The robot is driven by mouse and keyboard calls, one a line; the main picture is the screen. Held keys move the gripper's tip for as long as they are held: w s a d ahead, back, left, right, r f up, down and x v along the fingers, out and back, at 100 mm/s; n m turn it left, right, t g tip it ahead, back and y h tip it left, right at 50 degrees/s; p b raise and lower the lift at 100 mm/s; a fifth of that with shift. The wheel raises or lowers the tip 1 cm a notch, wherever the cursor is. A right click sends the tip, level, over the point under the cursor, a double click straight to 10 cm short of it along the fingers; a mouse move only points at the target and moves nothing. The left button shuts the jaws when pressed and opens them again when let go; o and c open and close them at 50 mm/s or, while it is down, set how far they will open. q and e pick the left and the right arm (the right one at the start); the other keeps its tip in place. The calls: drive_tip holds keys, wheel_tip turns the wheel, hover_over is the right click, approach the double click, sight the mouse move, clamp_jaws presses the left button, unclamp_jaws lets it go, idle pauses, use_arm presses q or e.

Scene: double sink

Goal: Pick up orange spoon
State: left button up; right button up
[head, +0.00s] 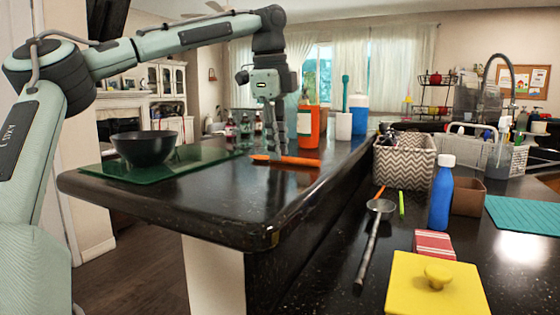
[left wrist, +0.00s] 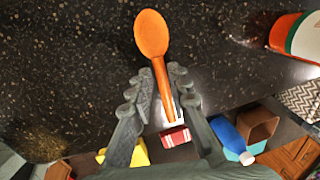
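The orange spoon (head: 302,161) lies flat on the raised black counter. In the left wrist view the spoon (left wrist: 152,36) points its bowl away from me, and its handle runs back between my fingers. My left gripper (head: 277,153) reaches down over the spoon with its fingertips close to the counter. In the left wrist view the left gripper (left wrist: 161,76) is partly open, with a finger on either side of the handle. The right finger is very near the handle; I cannot tell whether it touches. My right gripper is in neither view.
An orange bottle (head: 307,127) stands just behind the spoon. A dark bowl (head: 144,149) sits on a green tray (head: 115,172) to the left. The raised counter's front is clear.

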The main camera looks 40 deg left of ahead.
use_arm(q)
drive_tip(key=shift+w+f, duration=0.1)
drive_tip(key=shift+f, duration=0.35)
clamp_jaws()
drive_tip(key=shift+r, duration=0.1)
